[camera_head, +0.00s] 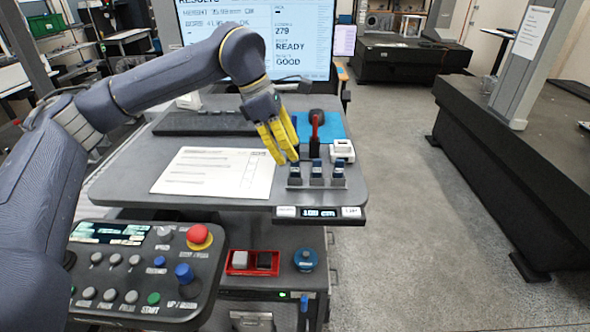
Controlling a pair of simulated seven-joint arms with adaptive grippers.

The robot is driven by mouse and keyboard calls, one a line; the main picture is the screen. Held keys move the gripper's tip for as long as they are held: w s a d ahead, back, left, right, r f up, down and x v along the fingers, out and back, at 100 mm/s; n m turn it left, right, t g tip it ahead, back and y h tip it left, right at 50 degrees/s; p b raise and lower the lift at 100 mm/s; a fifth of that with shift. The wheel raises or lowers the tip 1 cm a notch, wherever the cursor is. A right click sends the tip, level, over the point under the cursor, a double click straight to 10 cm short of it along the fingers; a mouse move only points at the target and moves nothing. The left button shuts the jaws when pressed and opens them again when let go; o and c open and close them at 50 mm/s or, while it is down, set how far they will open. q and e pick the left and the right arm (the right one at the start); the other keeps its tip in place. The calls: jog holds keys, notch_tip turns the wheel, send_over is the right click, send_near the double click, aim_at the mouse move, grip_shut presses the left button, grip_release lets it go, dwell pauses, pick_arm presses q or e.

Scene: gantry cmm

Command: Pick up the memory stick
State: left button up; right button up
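I cannot tell for certain which item is the memory stick. A white block (342,150) and an upright red and black item (315,136) are behind the rack. My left gripper (287,158) has yellow fingers pointing down, with tips close to the left piece. Contact and the gap between the fingers are unclear. My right gripper is out of view.
A paper sheet (215,171) lies on the grey table (130,172), with a keyboard (205,123) and monitor (255,35) behind. A control panel (130,285) with a red button (198,234) is at the front left. Floor (400,150) is clear to the right.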

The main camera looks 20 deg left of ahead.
aim_at(295, 165)
pick_arm(q)
jog(key=shift+x, duration=2.45)
jog(key=shift+s, duration=0.1)
jog(key=shift+c, duration=0.3)
grip_shut()
